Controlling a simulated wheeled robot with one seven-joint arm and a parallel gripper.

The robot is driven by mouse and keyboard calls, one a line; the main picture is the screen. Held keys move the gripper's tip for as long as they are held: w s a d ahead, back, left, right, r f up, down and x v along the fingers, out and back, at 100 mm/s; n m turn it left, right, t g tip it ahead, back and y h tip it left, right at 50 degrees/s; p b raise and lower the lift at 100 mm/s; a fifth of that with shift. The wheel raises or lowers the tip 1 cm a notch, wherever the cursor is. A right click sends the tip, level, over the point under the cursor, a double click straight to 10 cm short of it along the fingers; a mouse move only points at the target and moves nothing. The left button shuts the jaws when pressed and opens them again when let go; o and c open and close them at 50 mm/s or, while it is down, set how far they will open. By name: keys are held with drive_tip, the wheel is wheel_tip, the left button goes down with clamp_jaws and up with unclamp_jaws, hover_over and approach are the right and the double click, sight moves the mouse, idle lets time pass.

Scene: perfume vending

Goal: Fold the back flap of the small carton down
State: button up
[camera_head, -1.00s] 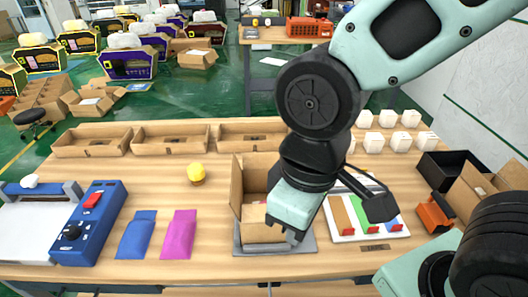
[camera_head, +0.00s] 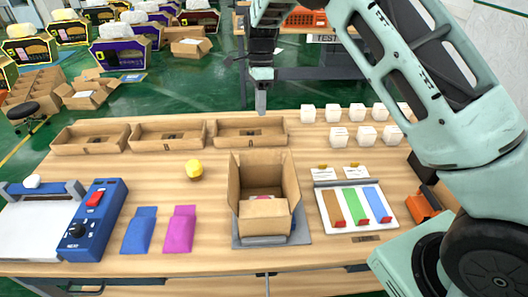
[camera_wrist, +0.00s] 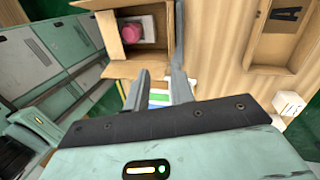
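The small carton (camera_head: 264,217) stands open at the top on a grey plate (camera_head: 300,238) on the table. Its back flap (camera_head: 262,163) stands up at the far side, and the left and right side panels stand up too. The front is lower. A pink thing shows inside; in the wrist view it is a round pink item (camera_wrist: 131,33) in the carton (camera_wrist: 113,52). My gripper (camera_head: 261,105) is high behind the carton, fingers down, touching nothing. In the wrist view my gripper (camera_wrist: 159,72) has its fingers apart with nothing between them.
Cardboard trays (camera_head: 250,145) line the table's back edge. White boxes (camera_head: 367,136) stand at the back right. A white board with coloured strips (camera_head: 355,203) lies right of the carton.

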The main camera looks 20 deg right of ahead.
sight(264, 153)
drive_tip(key=shift+m, duration=0.8)
drive_tip(key=p+x, duration=0.2)
drive_tip(key=x, duration=0.3)
drive_tip(key=w+d+p+x, duration=0.1)
drive_tip(key=p+x, duration=0.1)
drive_tip(key=x, duration=0.4)
drive_tip(key=p+x, duration=0.2)
drive_tip(key=x, duration=0.4)
drive_tip(key=shift+w+d+f, duration=0.25)
drive_tip(key=shift+d+f, duration=0.2)
drive_tip(key=shift+f, duration=0.05)
clamp_jaws()
